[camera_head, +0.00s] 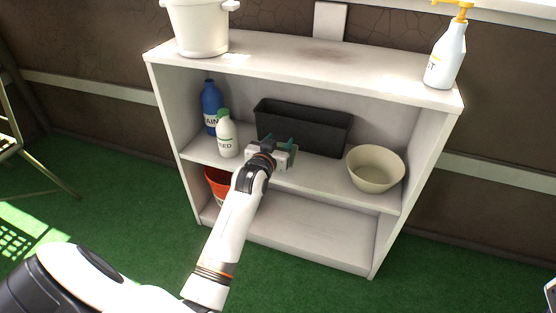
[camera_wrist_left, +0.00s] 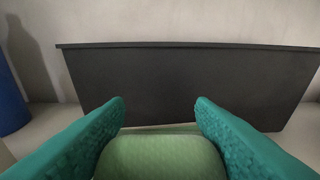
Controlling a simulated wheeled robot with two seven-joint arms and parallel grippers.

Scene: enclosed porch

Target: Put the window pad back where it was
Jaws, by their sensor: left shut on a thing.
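My left gripper (camera_head: 280,146) reaches into the middle shelf of a white shelf unit (camera_head: 300,50), just in front of a dark trough. In the left wrist view, its two teal fingers (camera_wrist_left: 160,110) stand on either side of a light green pad (camera_wrist_left: 160,157), which looks like the window pad. The gripper is shut on this pad. In the head view the pad is mostly hidden by the gripper. I cannot tell whether the pad touches the shelf board.
The dark trough (camera_head: 303,128) also fills the left wrist view (camera_wrist_left: 190,85). A cream bowl (camera_head: 375,168) is on the right. A red pot (camera_head: 218,184) sits below; the lower shelf's middle is clear.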

